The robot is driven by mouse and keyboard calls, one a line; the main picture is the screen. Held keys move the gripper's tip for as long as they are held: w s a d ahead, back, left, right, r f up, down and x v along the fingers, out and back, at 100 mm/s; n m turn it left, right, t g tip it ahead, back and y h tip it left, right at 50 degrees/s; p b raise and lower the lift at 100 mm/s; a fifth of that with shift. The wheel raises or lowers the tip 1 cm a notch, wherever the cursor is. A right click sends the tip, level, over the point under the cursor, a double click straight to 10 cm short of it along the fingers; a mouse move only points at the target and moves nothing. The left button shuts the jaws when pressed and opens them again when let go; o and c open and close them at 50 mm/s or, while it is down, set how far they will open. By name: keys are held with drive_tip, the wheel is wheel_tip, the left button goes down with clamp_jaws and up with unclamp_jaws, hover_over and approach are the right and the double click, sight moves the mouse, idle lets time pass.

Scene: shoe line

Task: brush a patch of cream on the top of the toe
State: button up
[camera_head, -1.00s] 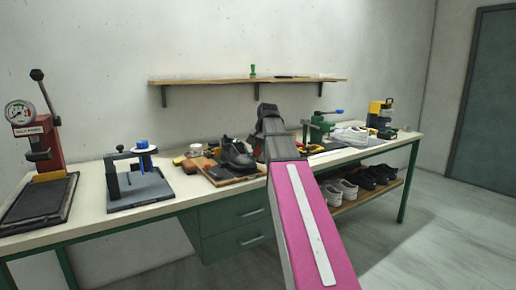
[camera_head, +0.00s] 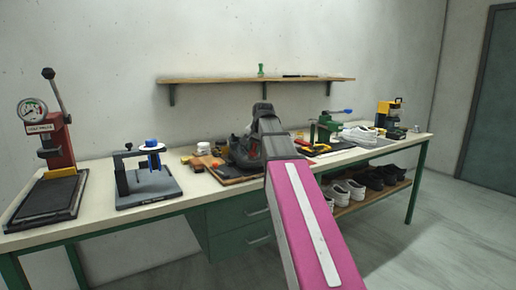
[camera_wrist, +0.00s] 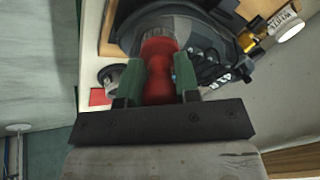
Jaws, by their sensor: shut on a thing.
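My gripper (camera_wrist: 159,78) is shut on the red handle of a brush (camera_wrist: 158,60), between two green finger pads in the wrist view. The brush's dark head end lies against the view of a black shoe (camera_wrist: 205,40); I cannot tell whether they touch. In the head view the dark shoe (camera_head: 239,149) sits on a brown board (camera_head: 228,179) on the bench, and my wrist covers its right part. The fingers and brush are hidden there. No cream patch can be made out on the shoe.
A blue-topped stand (camera_head: 150,180) and a red press (camera_head: 58,150) are further left. A shelf (camera_head: 215,81) hangs above.

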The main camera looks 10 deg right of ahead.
drive_tip(key=w+d, duration=0.2)
drive_tip(key=d, duration=0.3)
drive_tip(key=shift+d, duration=0.3)
idle(1.7)
drive_tip(key=shift+w+a+f, duration=0.1)
drive_tip(key=shift+s+a+f, duration=0.1)
drive_tip(key=shift+s+a, duration=0.15)
drive_tip(key=shift+a, duration=0.5)
drive_tip(key=shift+s+a, duration=0.2)
drive_tip(key=shift+a, duration=0.5)
drive_tip(key=shift+c, duration=0.3)
drive_tip(key=shift+s+a+r, duration=0.1)
drive_tip(key=shift+s+a, duration=0.15)
drive_tip(key=shift+a, duration=0.65)
drive_tip(key=shift+s+a+r, duration=0.1)
drive_tip(key=shift+s+a, duration=0.2)
drive_tip(key=shift+a, duration=0.65)
drive_tip(key=shift+s+a, duration=0.25)
drive_tip(key=shift+a, duration=0.65)
drive_tip(key=shift+v, duration=3.05)
